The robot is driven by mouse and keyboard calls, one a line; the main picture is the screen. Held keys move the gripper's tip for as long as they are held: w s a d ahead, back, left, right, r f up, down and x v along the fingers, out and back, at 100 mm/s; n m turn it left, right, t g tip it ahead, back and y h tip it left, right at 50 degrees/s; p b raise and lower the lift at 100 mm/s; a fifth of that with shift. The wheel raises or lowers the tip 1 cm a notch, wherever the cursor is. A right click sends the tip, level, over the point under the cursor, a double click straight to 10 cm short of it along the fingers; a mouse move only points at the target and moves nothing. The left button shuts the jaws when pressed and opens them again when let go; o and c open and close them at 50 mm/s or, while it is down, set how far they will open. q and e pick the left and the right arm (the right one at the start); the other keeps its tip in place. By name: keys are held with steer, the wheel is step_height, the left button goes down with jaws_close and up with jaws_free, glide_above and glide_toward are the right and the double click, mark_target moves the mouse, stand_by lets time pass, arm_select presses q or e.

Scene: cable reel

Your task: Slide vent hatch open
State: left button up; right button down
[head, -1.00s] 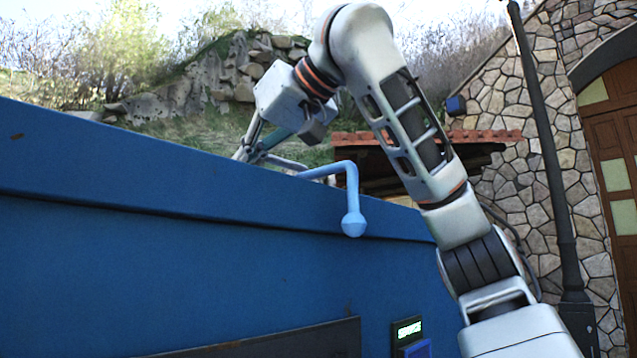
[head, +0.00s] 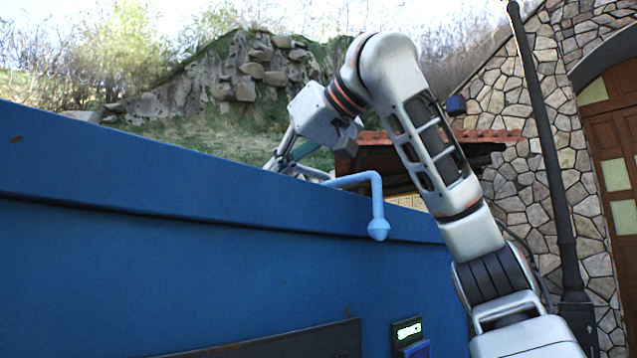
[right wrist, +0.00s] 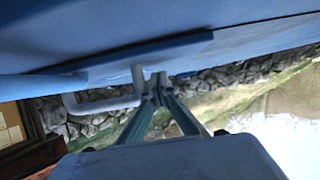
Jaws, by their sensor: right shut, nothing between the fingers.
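My right gripper (head: 277,166) reaches over the top edge of the blue cabinet (head: 150,240) in the head view. In the right wrist view its fingertips (right wrist: 157,92) are together and empty, beside the post of a grey bent handle (right wrist: 98,106); I cannot tell whether they touch it. The handle stands by a raised blue panel (right wrist: 150,58), seemingly the vent hatch, on the cabinet top. A light blue bent rod (head: 376,195) with a knob end hangs over the cabinet's front edge. In the head view the cabinet edge hides the hatch. My left gripper is out of view.
A small lit display (head: 407,331) and a dark panel (head: 290,343) are on the cabinet front. A dark pole (head: 550,150) and a stone wall (head: 510,165) stand at the right. The air above the cabinet's left part is clear.

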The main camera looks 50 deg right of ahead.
mark_target(321, 175)
steer(key=shift+s+d+p, duration=0.15)
steer(key=shift+d+p, duration=0.25)
steer(key=shift+d, duration=2.2)
steer(key=shift+s+d+p, duration=0.15)
steer(key=shift+d+p, duration=0.2)
steer(key=shift+d, duration=2.2)
steer(key=shift+a+r, duration=0.55)
steer(key=shift+r, duration=0.25)
steer(key=shift+a+r, duration=0.55)
steer(key=shift+r, duration=0.2)
steer(key=shift+s+a+r+b, duration=0.1)
steer(key=shift+s+r+b, duration=0.1)
steer(key=shift+s, duration=0.7)
steer(key=shift+s+d+r+b, duration=0.1)
steer(key=shift+s+b, duration=0.15)
steer(key=shift+s, duration=0.65)
steer(key=shift+s+a+r+b, duration=0.1)
steer(key=shift+s+r+b, duration=0.1)
steer(key=shift+s, duration=0.7)
steer(key=shift+s+a+r+b, duration=0.1)
steer(key=shift+s+r+b, duration=0.05)
steer(key=shift+s, duration=0.95)
steer(key=shift+s+a+r+b, duration=0.1)
steer(key=shift+s+r+b, duration=0.1)
steer(key=shift+s, duration=0.85)
steer(key=shift+s+r+b, duration=0.1)
steer(key=shift+s+b, duration=0.05)
steer(key=shift+s, duration=0.95)
